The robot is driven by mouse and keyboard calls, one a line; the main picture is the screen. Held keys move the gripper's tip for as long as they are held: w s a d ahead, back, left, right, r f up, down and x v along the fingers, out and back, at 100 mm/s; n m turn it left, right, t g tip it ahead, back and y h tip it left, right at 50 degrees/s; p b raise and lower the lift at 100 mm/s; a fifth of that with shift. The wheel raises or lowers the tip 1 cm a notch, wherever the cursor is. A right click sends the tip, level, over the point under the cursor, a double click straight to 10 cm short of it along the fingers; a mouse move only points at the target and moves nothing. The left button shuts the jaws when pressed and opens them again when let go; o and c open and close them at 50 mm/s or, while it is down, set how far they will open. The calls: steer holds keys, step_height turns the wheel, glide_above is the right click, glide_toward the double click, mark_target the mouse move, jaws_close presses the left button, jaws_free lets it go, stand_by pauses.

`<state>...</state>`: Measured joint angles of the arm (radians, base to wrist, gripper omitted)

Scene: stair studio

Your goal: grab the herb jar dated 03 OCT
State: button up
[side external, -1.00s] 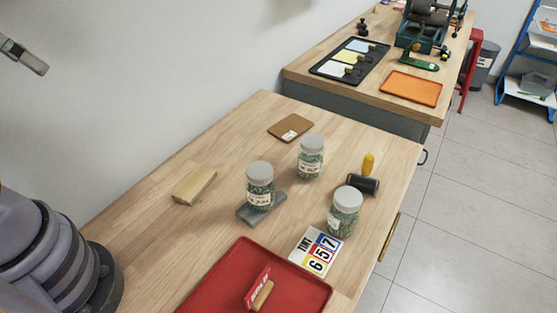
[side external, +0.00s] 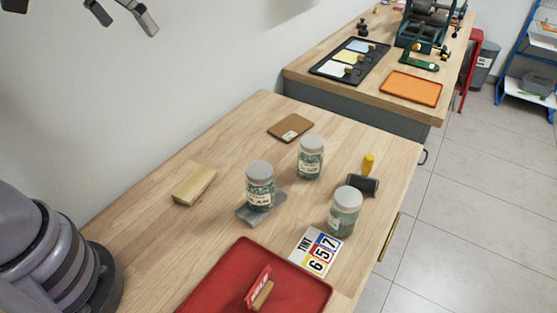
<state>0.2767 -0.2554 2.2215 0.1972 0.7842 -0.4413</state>
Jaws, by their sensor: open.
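Three clear jars with grey-white lids and green herbs stand upright on the wooden table. The left jar (side external: 260,187) stands on or against a flat grey block. The back jar (side external: 311,158) stands on the bare wood. The front right jar (side external: 344,213) stands just behind a number card. Each has a pale label, but the print is too small for me to read any date. My gripper (side external: 118,16) shows at the top left edge, high above the table and far from the jars. Its fingers are apart and empty, and part of it is cut off.
A red tray (side external: 215,287) with a red-and-wood item lies at the front. Around the jars are a grey block (side external: 248,216), a tint card (side external: 315,250), a yellow-handled roller (side external: 364,184), a wooden block (side external: 194,186) and a brown pad (side external: 290,128). The table's left part is clear.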

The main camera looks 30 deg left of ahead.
steer(key=w+d+f, duration=0.4)
steer(key=w+d, duration=0.3)
steer(key=d, duration=0.1)
glide_toward(346, 205)
steer(key=x, duration=0.9)
steer(key=shift+f, duration=0.1)
steer(key=x, duration=0.5)
steer(key=shift+w+a+f, duration=0.2)
steer(key=shift+w+f, duration=0.05)
steer(key=shift+w, duration=0.1)
steer(key=c, duration=1.2)
steer(key=shift+c, duration=0.4)
